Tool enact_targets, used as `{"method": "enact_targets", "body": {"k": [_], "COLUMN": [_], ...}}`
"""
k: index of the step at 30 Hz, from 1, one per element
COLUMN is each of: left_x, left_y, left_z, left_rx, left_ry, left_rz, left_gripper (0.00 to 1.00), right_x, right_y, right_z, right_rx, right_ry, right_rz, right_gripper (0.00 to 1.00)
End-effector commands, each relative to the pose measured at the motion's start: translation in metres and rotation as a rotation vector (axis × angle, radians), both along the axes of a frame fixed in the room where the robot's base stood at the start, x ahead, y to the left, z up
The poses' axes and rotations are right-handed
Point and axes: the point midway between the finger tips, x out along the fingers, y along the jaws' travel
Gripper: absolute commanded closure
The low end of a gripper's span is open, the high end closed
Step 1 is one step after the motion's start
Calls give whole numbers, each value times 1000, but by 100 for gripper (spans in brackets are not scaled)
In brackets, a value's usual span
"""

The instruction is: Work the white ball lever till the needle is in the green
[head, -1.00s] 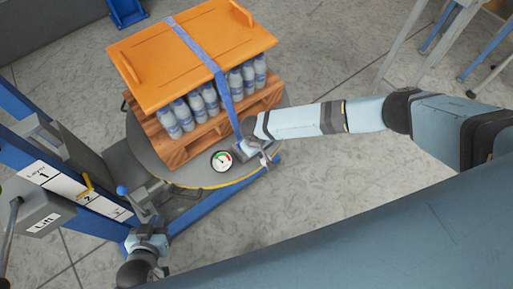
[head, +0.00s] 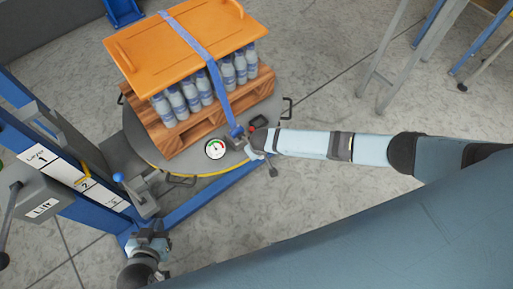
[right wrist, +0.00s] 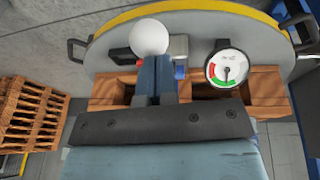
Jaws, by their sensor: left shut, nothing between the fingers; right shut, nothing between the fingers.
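The white ball (right wrist: 150,37) of the lever is large in the right wrist view, just ahead of my right gripper (right wrist: 155,62). The shut fingertips overlap its lower edge; I cannot tell whether they touch it. In the head view my right gripper (head: 253,150) is at the round platform's near right edge, and the ball cannot be made out there. The gauge (right wrist: 227,70) has red and green bands and appears upside down. Its needle points down in the picture, near where red meets green; it also shows in the head view (head: 215,149). My left gripper (head: 148,235) is empty at lower left.
The grey round platform (head: 137,137) carries a wooden pallet (head: 262,87) with bottles under an orange board (head: 190,40) and blue strap. A black part with red (head: 258,122) is beside my right gripper. The blue lift column with its Lift box (head: 42,205) stands left.

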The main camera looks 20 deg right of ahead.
Motion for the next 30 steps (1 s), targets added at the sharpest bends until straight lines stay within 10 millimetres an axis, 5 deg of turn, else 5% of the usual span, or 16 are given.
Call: {"method": "enact_targets", "body": {"k": [12, 30], "left_x": [6, 5], "left_y": [-2, -2], "left_z": [-25, -37], "left_rx": [-4, -2], "left_ry": [-9, -8], "left_rz": [-4, -5], "left_gripper": [100, 100], "right_x": [-16, -17], "right_y": [-5, -7], "right_z": [-49, -65], "right_rx": [116, 117], "right_ry": [-310, -323], "right_rz": [-3, 0], "right_gripper": [100, 100]}}
